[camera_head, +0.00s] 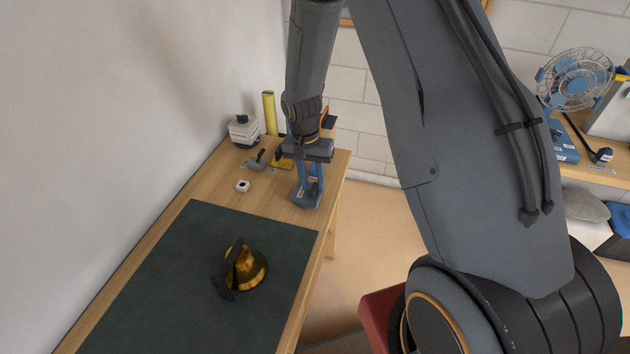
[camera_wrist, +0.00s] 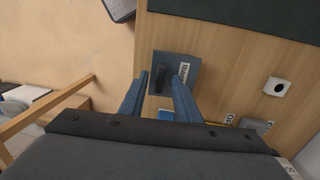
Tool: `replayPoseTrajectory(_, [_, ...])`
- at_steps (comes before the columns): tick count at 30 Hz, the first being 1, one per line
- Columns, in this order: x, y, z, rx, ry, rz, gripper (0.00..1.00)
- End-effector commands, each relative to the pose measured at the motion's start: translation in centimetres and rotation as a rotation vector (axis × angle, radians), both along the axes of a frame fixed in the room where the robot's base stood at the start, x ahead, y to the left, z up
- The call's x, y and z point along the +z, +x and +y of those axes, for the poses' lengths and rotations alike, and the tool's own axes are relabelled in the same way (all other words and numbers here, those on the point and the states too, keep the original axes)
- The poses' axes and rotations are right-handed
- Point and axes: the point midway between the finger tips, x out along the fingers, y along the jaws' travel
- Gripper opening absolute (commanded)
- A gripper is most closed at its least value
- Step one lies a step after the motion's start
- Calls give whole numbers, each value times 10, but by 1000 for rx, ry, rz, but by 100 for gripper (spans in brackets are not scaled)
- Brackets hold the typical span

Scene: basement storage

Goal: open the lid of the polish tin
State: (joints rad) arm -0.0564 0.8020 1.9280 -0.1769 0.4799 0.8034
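My gripper (camera_head: 309,184) is above the tin, pointing down. Its two blue fingers are apart, with the dark bar between their tips in the wrist view (camera_wrist: 158,74). I cannot tell whether either finger touches the tin. Nothing is held.
A dark green mat (camera_head: 175,265) covers the near table; a brass dome (camera_head: 253,270) and a dark curved piece (camera_head: 224,284) are on it. A small white block (camera_head: 242,186), a grey tool (camera_head: 256,160), a white container (camera_head: 243,132) and a yellow cylinder (camera_head: 269,113) stand farther back.

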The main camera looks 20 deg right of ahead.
Motion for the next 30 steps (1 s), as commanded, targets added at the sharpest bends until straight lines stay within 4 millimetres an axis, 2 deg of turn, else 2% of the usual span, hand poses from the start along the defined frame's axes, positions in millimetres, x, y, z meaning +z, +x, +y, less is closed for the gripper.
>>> replayPoseTrajectory(11, [-5,0,-2,-2,1,-1,30])
replayPoseTrajectory(16, [-5,0,-2,-3,1,-1,3])
replayPoseTrajectory(17, [-5,0,-2,-3,0,0,0])
replayPoseTrajectory(30, [-4,0,-9,-15,-17,12,0])
